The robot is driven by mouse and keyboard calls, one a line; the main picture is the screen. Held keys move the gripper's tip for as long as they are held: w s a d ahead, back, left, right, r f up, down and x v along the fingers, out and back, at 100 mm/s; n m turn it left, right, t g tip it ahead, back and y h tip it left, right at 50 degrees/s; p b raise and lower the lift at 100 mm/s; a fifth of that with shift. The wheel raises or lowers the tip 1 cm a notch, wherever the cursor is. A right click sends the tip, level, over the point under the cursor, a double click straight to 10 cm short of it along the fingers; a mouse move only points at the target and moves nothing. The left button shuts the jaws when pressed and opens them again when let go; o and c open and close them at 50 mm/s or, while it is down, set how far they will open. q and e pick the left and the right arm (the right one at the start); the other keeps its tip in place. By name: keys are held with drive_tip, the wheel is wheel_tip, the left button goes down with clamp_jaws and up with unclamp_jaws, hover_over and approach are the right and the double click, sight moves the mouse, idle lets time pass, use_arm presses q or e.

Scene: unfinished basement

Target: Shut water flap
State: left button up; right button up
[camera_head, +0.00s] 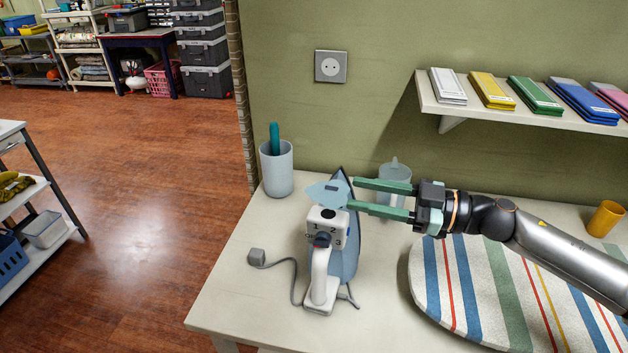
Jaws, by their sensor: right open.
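The iron (321,275) stands upright on the table, with its white handle and its numbered dial facing me. Its light blue water flap (327,191) sticks out at the top above the dial and appears open. My right gripper (351,194) comes in from the right at flap height. Its two green fingers are spread, one farther back than the other, with tips close to the flap's right side. I cannot tell whether they touch it. Nothing is held between them. My left gripper is not in view.
A grey cup (277,172) with a green item stands back left; another grey vessel (394,174) is behind my gripper. A striped ironing board (488,300) lies right. A cord and plug (257,257) lie left. A shelf (440,107) with folded items hangs above.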

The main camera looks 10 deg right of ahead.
sight(331, 196)
drive_tip(key=p+x, duration=0.1)
drive_tip(key=x, duration=0.8)
drive_tip(key=shift+w+a, duration=0.1)
drive_tip(key=shift+c, duration=0.3)
clamp_jaws()
